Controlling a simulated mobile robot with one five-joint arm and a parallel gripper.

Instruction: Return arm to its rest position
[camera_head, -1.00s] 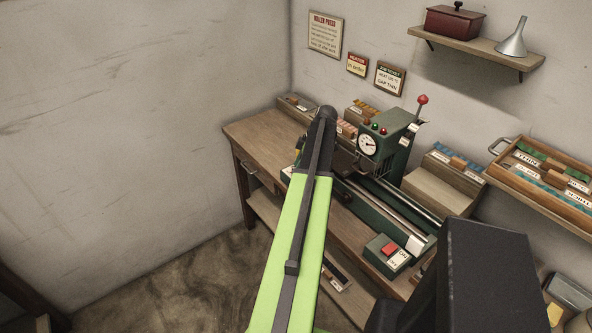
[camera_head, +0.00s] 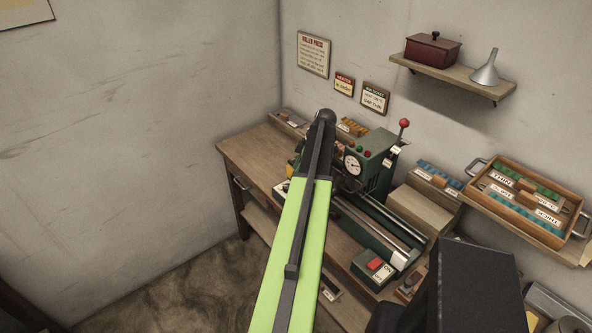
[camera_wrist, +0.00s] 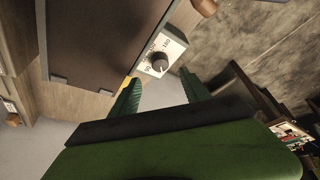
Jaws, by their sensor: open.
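My arm (camera_head: 300,240), light green with a dark bar on top, reaches forward over the workbench in the head view. Its far end hides my gripper there. In the wrist view my gripper (camera_wrist: 160,92) shows two green fingers spread apart with nothing between them. Just beyond the fingers is a dial knob (camera_wrist: 160,65) on a white numbered plate, apart from them as far as I can tell. The green roller press (camera_head: 372,165), with a gauge and a red-knobbed lever, stands on the wooden workbench (camera_head: 250,160), partly hidden by my arm.
A control box (camera_head: 375,268) with a red button sits at the bench front. A wooden tray (camera_head: 480,205) of labelled pieces is at the right. A wall shelf (camera_head: 450,78) holds a red box (camera_head: 432,52) and a funnel (camera_head: 486,70). The floor (camera_head: 170,285) left of the bench looks clear.

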